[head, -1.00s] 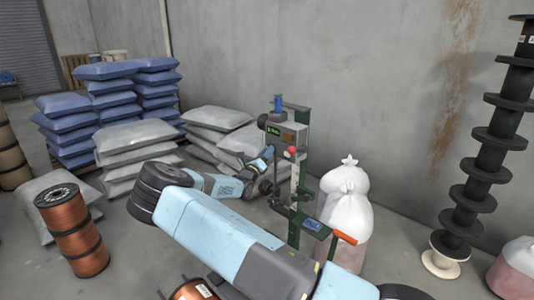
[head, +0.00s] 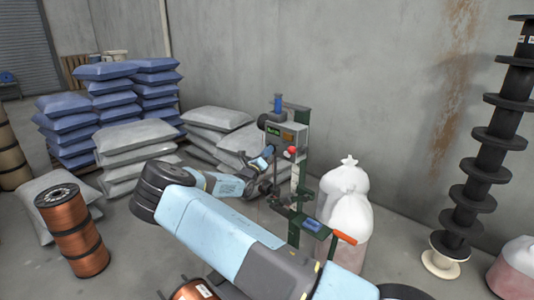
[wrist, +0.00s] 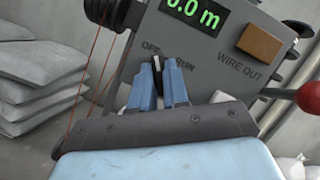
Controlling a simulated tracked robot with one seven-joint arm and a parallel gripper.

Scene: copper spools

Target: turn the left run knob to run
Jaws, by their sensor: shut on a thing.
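The machine's grey control panel (wrist: 215,70) fills the upper wrist view, tilted, with the labels OFF and RUN and a green display (wrist: 195,14) reading 0.0 m. The run knob (wrist: 156,62), a narrow dark piece with a pale edge, stands between the two labels. My gripper (wrist: 158,72) is shut on it, one blue finger on each side. The fingers hide the knob's lower part, and its exact pointing is hard to tell. In the head view my gripper (head: 268,151) reaches the left front of the green-framed machine (head: 287,133).
An orange-brown block (wrist: 260,42) marked WIRE OUT and a red ball-ended lever (wrist: 309,97) are right of my fingers. Copper wire (wrist: 88,65) runs down at left. Stacked sacks (head: 135,150) stand left of the machine, white bags (head: 348,215) to its right.

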